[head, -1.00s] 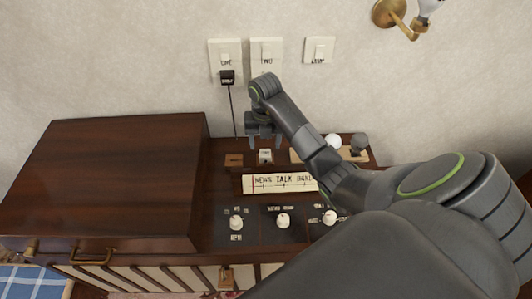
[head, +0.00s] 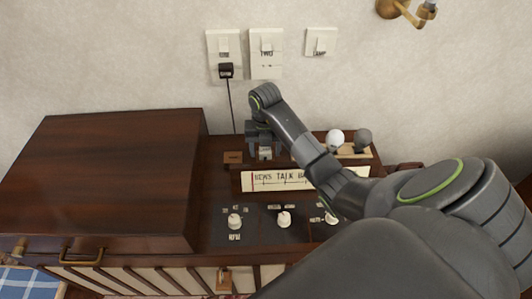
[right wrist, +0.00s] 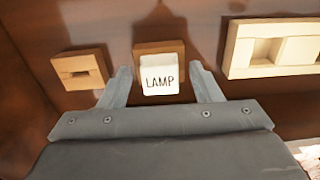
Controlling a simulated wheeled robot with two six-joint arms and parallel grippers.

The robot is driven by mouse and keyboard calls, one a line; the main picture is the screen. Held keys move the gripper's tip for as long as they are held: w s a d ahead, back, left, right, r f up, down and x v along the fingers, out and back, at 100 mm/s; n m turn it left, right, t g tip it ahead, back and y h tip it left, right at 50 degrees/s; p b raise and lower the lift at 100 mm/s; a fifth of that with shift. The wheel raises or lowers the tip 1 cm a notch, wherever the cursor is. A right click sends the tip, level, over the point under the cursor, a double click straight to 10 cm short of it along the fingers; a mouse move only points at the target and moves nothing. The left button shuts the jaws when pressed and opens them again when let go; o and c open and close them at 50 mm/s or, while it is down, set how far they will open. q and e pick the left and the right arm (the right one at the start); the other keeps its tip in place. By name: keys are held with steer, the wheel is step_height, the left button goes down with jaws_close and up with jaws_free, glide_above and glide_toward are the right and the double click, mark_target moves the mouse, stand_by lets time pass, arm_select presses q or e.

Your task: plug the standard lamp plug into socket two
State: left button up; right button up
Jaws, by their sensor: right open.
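The white lamp plug, marked LAMP (right wrist: 160,80), sits in a small wooden holder (right wrist: 150,48) on the dark wooden top. It also shows in the head view (head: 265,153), partly hidden by my gripper. My right gripper (head: 265,148) is open, with one finger on each side of the plug; in the right wrist view its fingers (right wrist: 163,85) show gaps to the plug. Socket two (head: 267,56), a white wall plate marked TWO, has its slots bare. My left gripper is not in view.
Socket one (head: 224,48) holds a black plug (head: 226,71) with a hanging cord. A switch plate marked LAMP (head: 320,42) is at right. An empty-looking slotted wooden block (head: 233,157) and a tray with two bulbs (head: 352,153) flank the plug. A large wooden box (head: 110,170) stands left.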

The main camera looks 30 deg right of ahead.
mark_target(265, 150)
stand_by(0.7)
jaws_close()
stand_by(0.3)
steer(key=shift+r, duration=0.15)
steer(key=shift+r+p, duration=2.6)
steer(key=shift+r, duration=0.25)
